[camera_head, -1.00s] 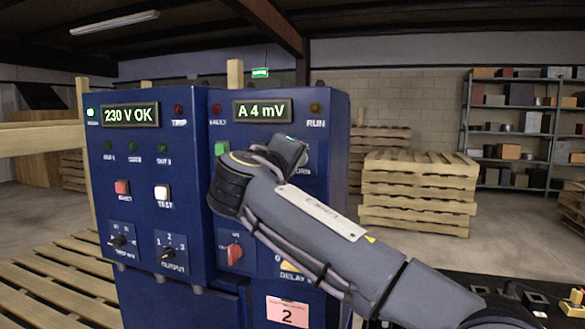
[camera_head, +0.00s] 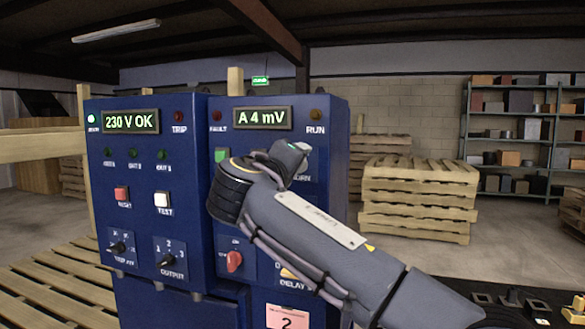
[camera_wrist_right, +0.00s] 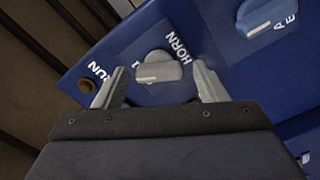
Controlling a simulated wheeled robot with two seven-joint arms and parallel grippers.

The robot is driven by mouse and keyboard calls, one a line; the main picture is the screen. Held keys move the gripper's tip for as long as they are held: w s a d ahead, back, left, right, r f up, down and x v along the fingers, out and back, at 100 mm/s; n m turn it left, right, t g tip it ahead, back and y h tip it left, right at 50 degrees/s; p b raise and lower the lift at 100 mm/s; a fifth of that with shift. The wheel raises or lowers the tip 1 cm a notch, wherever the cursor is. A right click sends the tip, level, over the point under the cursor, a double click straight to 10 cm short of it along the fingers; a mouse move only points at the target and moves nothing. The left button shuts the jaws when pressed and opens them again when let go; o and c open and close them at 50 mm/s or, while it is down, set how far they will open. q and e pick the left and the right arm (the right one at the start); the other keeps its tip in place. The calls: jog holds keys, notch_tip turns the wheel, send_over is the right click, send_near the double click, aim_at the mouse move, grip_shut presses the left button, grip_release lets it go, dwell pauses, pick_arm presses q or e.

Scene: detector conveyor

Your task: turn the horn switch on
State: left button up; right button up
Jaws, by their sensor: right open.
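The horn switch (camera_wrist_right: 158,67) is a grey rotary knob on a blue panel, with the word HORN beside it in the right wrist view. My right gripper (camera_wrist_right: 155,88) is open, with one finger on each side of the knob. I cannot tell whether the fingers touch it. In the head view my right arm (camera_head: 300,225) reaches across the right-hand blue cabinet (camera_head: 335,130), and its wrist hides the horn knob. My left gripper is not in view.
A red knob (camera_head: 234,261) sits below my wrist on the same cabinet. A brown RUN lamp (camera_wrist_right: 86,85) is by the left finger. Pallets (camera_head: 418,195) stand behind.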

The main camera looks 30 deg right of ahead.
jog(key=v, duration=0.7)
jog(key=shift+s+a, duration=0.25)
jog(key=shift+s, duration=0.05)
